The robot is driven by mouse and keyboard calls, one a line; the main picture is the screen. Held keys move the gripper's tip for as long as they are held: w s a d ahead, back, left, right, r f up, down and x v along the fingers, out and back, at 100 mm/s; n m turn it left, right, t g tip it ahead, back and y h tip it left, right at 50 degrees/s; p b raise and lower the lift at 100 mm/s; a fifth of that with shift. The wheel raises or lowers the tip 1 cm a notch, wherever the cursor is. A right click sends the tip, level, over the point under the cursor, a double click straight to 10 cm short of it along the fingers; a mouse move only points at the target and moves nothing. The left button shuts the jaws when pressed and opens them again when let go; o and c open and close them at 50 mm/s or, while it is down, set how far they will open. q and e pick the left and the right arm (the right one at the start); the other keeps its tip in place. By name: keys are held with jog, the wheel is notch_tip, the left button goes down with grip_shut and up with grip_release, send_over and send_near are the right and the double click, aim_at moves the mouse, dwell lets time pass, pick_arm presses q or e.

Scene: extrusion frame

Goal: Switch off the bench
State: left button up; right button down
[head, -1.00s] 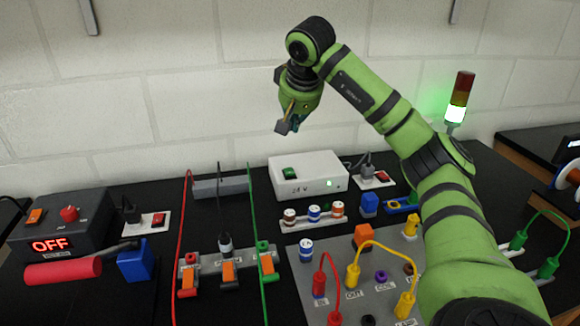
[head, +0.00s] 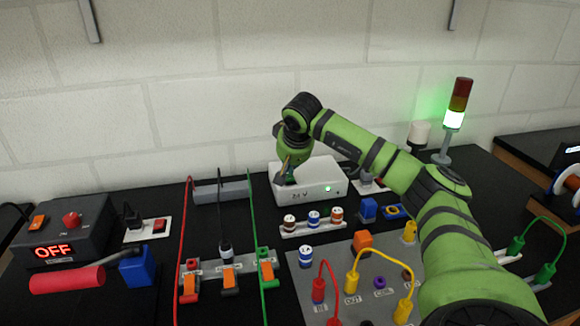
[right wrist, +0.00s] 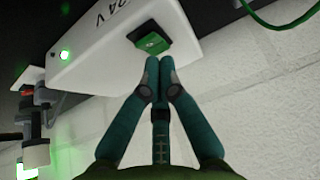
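The white 24 V supply box (head: 325,178) stands at the back middle of the bench with a small green light (head: 327,188) lit on its front. In the right wrist view its green switch (right wrist: 153,41) shows just beyond my fingertips. My right gripper (head: 286,178) is at the left part of the box, hiding the switch in the head view. In the right wrist view the right gripper's fingertips (right wrist: 159,66) are together with nothing between them; I cannot tell whether they touch the switch. The signal tower (head: 456,108) has its green segment lit. My left gripper is not in view.
A dark unit (head: 62,232) at the left reads OFF. A red-handled tool (head: 66,279) lies in front of it. Red and green cables (head: 184,235) run upright near the middle. A socket panel (head: 375,292) with looped leads lies at the front right. The wall is close behind.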

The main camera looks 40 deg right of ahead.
jog(key=shift+a+f, duration=0.1)
jog(key=shift+f, duration=0.2)
jog(key=shift+s+a+f, duration=0.1)
jog(key=shift+s+f, duration=0.25)
jog(key=shift+f, duration=0.1)
jog(key=shift+w+r, duration=0.1)
jog(key=shift+w, duration=0.05)
jog(key=shift+w+d+r+p, duration=0.25)
jog(key=shift+w+p, duration=0.2)
jog(key=shift+p, duration=0.3)
jog(key=shift+w+d+f, duration=0.1)
jog(key=shift+w, duration=0.05)
